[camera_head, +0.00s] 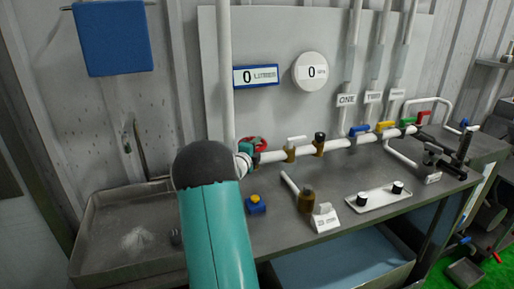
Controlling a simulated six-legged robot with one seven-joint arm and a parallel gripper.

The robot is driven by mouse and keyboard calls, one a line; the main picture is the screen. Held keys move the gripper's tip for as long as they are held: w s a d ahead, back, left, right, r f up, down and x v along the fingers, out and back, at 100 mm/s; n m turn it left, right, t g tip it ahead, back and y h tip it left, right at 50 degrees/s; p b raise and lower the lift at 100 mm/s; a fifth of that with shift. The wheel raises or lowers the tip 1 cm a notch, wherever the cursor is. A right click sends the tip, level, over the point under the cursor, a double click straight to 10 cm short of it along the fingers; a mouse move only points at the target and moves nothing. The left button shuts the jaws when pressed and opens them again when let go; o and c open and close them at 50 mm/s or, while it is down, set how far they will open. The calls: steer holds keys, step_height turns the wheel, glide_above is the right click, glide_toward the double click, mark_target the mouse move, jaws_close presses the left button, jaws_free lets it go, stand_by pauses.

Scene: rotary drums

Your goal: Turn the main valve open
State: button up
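My teal arm with its dark rounded joint rises from the bottom middle and hides part of the bench. My gripper (245,156) shows only in part, just beyond that joint, at the left end of the white horizontal pipe (338,143). A red valve handle (257,142) sits there, right behind and beside the gripper. It is likely the main valve, but no label is readable. I cannot tell whether the gripper touches the handle, or whether its fingers are open or shut; they are small and partly hidden.
Further right, the pipe carries blue (358,130), yellow (385,126) and green (407,121) valve handles, under the ONE and TWO signs. The litres display (255,76) and round gauge (310,71) read 0. A sink (95,235) is left; a blue-yellow button box (256,204) stands on the bench.

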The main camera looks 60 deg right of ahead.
steer(key=shift+d, duration=0.2)
steer(key=shift+c, duration=0.5)
jaws_close()
